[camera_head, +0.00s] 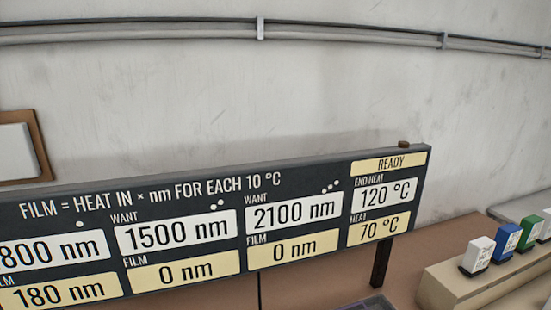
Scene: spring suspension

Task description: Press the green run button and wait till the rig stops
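No green run button shows in this head view. The rig's dark display board (305,180) stands across the left and middle. Its top right field (390,164) reads READY, with END HEAT 120 °C and HEAT 70 °C below. The heading reads FILM = HEAT IN × nm FOR EACH 10 °C. The middle columns read WANT 1500 nm, FILM 0 nm and WANT 2100 nm, FILM 0 nm. The left column is cut off and shows 800 nm over 180 nm. My gripper is not in view.
At the right, a beige block (452,291) holds a white piece (478,254), a blue piece (504,243), a green piece (529,232) and another white piece at the edge. A brown table (425,251) lies under them. Pipes run along the grey wall above.

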